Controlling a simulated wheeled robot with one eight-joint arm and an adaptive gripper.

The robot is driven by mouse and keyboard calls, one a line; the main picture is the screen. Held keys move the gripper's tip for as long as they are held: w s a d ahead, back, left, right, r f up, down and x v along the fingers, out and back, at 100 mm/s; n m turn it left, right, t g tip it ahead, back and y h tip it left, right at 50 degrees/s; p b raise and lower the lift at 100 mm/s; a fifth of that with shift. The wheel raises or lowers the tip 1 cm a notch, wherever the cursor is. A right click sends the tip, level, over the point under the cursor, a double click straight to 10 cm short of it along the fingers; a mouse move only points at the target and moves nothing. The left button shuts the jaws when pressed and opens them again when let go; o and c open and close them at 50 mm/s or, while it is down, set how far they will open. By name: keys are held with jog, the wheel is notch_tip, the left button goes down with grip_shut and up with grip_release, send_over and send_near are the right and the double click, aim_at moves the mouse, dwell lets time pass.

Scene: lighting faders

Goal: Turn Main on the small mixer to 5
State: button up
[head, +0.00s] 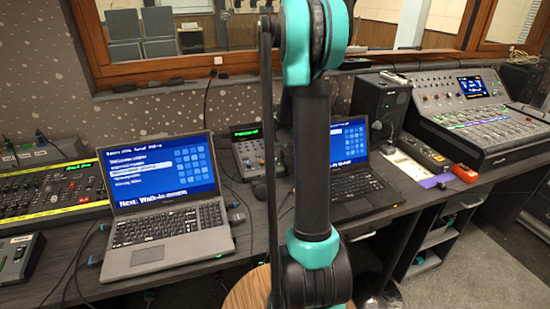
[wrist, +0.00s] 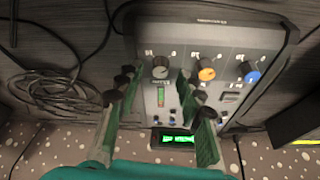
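The small mixer (head: 248,150) stands at the back of the desk, partly hidden by my arm. Its green display is lit. In the wrist view the mixer (wrist: 225,38) appears upside down and shows a grey knob (wrist: 161,67), an orange knob (wrist: 207,74) and a blue knob (wrist: 249,76) in a row with printed scales. The labels are too small to tell which is Main. My gripper (wrist: 158,88) is open over the mixer, with the grey knob showing between its fingers. I cannot tell whether the fingers touch it. The head view does not show the fingertips.
One open laptop (head: 168,225) stands left of my arm and another (head: 350,185) right of it. A black speaker (head: 380,108) and a large mixing console (head: 475,112) are at the right. A yellow-edged panel (head: 50,190) is at far left. Loose cables (wrist: 55,95) lie beside the mixer.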

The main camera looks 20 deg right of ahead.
jog(key=shift+w+f, duration=0.15)
jog(key=shift+f, duration=0.35)
jog(key=shift+c, duration=0.4)
grip_shut()
